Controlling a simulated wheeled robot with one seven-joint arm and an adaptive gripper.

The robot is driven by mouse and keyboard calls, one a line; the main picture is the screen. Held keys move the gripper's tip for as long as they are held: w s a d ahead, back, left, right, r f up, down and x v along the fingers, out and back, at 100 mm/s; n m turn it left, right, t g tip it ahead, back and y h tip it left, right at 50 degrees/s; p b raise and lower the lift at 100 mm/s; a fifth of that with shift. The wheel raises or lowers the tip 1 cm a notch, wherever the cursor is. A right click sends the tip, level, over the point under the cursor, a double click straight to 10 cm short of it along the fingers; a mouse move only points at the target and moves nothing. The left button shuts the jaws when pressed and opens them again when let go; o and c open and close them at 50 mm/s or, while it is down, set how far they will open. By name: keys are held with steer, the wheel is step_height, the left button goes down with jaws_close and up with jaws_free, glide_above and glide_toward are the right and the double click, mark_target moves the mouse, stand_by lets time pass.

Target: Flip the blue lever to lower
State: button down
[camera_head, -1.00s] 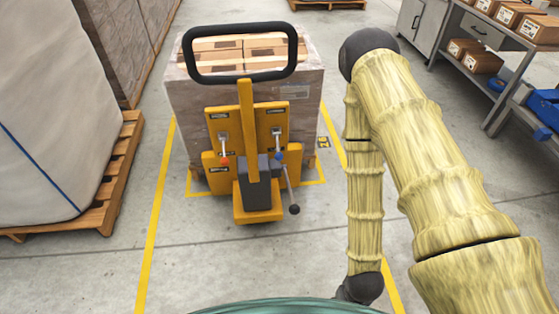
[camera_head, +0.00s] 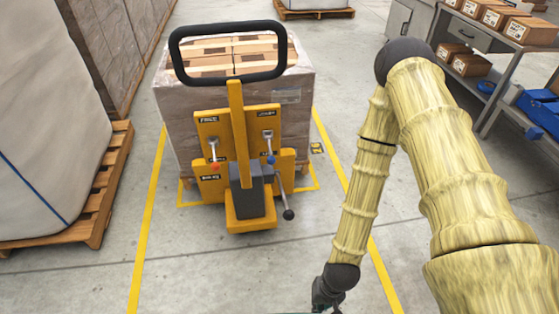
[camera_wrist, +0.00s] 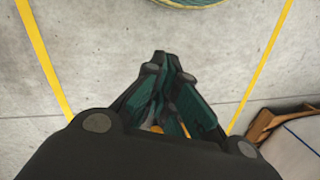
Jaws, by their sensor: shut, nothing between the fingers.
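The blue lever (camera_head: 270,159) is a short silver handle with a blue knob on the right yellow panel of the pallet truck (camera_head: 250,208). Its knob hangs below its pivot, near a small label too small to read. A similar lever with a red knob (camera_head: 215,167) is on the left panel. My gripper (camera_head: 327,302) is low at the bottom edge of the head view, partly cut off, nearer to me than the truck and apart from it. In the wrist view my gripper (camera_wrist: 167,62) is shut and empty over bare floor. The levers do not show there.
A black loop handle (camera_head: 228,78) rises above the truck, with a wrapped carton load (camera_head: 297,120) behind. A black-knobbed rod (camera_head: 288,214) juts out at the truck's lower right. A wooden pallet (camera_head: 100,215) stands left, a shelf bench right. Floor before the truck is clear.

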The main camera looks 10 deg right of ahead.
mark_target(270, 152)
steer(key=w+a+f+m+y+b, duration=0.25)
steer(key=w+a+b, duration=0.3)
steer(key=w, duration=0.65)
steer(key=w+d+r+m+t+y+b, duration=0.1)
steer(key=w+r+y+b, duration=0.1)
steer(key=w, duration=0.6)
steer(key=w+r+m+t+y+b, duration=0.2)
steer(key=w+r, duration=0.3)
steer(key=w, duration=0.3)
steer(key=w+d+r+m+t+y+b, duration=0.1)
steer(key=w+r+b, duration=0.3)
steer(key=w, duration=0.4)
steer(key=shift+w+d+r+m+t+y+b, duration=0.1)
steer(key=shift+d+m+t+y+b, duration=0.05)
steer(key=shift+m+t+y+b, duration=0.15)
steer(key=shift+w+d+m+t+y+b, duration=0.1)
steer(key=shift+d+m+t+y, duration=0.05)
steer(key=shift+t, duration=0.25)
steer(key=w+d+r+m+t+y+b, duration=0.1)
steer(key=w+d+r+t+b, duration=0.2)
steer(key=w+d+r, duration=0.4)
step_height(270, 152, up, 2)
steer(key=shift+w+d+r+y, duration=0.1)
steer(key=shift+w+d+y, duration=0.05)
steer(key=shift+d+y, duration=0.35)
steer(key=b+x, duration=0.1)
steer(key=x, duration=0.9)
steer(key=shift+b, duration=0.35)
steer(key=shift+m+p, duration=0.3)
steer(key=shift+p, duration=0.25)
